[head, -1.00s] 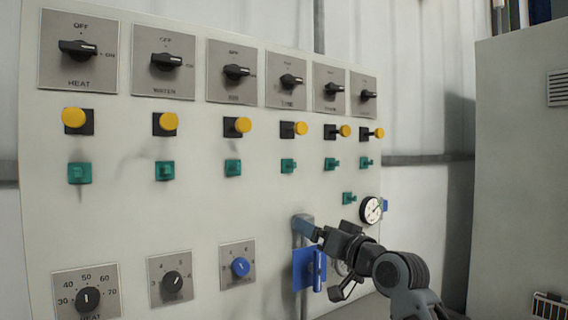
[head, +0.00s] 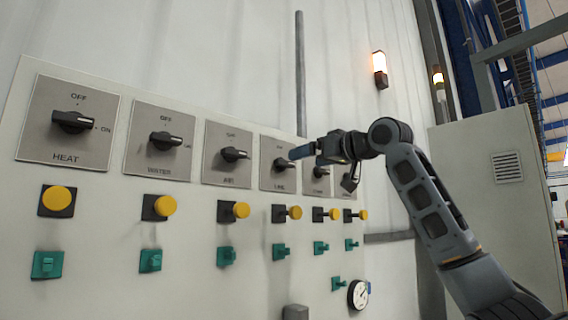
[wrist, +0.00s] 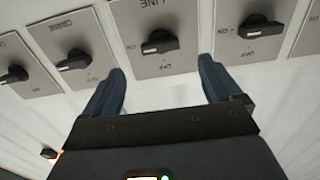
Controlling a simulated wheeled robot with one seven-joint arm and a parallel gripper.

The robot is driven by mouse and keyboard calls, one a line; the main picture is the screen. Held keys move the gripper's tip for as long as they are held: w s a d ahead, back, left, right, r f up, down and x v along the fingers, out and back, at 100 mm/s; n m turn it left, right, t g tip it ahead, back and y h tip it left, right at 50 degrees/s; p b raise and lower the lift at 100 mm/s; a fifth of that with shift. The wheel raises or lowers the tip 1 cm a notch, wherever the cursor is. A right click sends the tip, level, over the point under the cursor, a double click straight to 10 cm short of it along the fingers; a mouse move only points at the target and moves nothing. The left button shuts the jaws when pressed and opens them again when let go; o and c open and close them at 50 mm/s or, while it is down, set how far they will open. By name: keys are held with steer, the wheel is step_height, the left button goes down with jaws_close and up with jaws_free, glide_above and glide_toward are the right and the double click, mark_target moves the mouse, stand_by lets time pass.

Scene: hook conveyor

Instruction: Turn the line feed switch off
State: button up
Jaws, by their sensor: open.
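The line feed switch, a black rotary knob (head: 284,163) on a grey plate marked LINE, is on the upper row of the panel, fourth from the left. In the wrist view, which shows the panel upside down, its knob (wrist: 160,43) lies roughly sideways, with its narrow end away from the OFF mark and toward the ON side. My gripper (wrist: 161,66) is open and empty, its two blue-grey fingers either side of the LINE plate and in front of it. In the head view my gripper (head: 292,153) is close to the switch; contact is not visible.
Similar knobs stand on both sides, including HEAT (head: 73,122), WATER (head: 166,141) and AIR (head: 234,155). Yellow buttons (head: 241,210) and green switches (head: 227,257) stick out below. A gauge (head: 358,294) is lower right. A grey cabinet (head: 480,190) stands at the right.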

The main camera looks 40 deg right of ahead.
mark_target(287, 163)
steer(key=shift+w+a+p, duration=0.1)
steer(key=shift+w+p, duration=0.85)
steer(key=shift+w, duration=2.9)
steer(key=shift+c, duration=0.4)
steer(key=c, duration=1)
